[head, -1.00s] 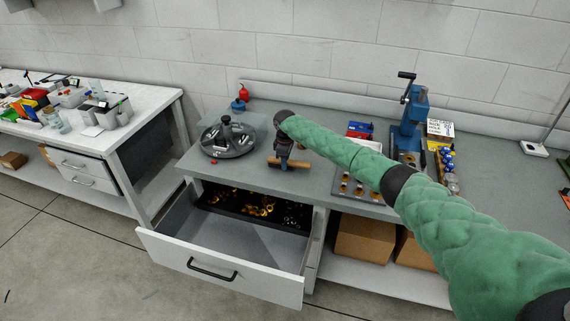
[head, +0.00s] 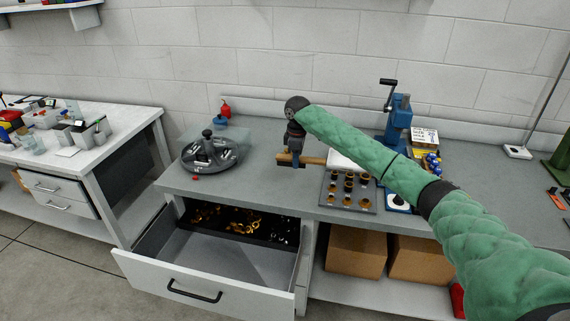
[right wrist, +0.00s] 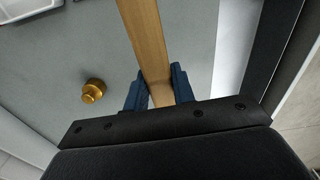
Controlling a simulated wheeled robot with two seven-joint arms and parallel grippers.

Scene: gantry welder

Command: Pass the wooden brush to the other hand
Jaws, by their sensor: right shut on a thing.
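The wooden brush (head: 313,160) is a tan wooden bar seen just above the grey bench near its front edge. My right gripper (head: 291,163) points down and is shut on it. In the right wrist view the brush's wooden handle (right wrist: 146,40) runs up from between the two blue-grey fingers (right wrist: 158,88). The brush's other end is hidden by the gripper. My left gripper is in neither view.
A round dark tray (head: 211,153) stands left on the bench. A board of brass parts (head: 349,188) and a blue press (head: 397,125) are to the right. An open drawer (head: 205,283) juts out below the bench front. A brass piece (right wrist: 94,90) shows in the wrist view.

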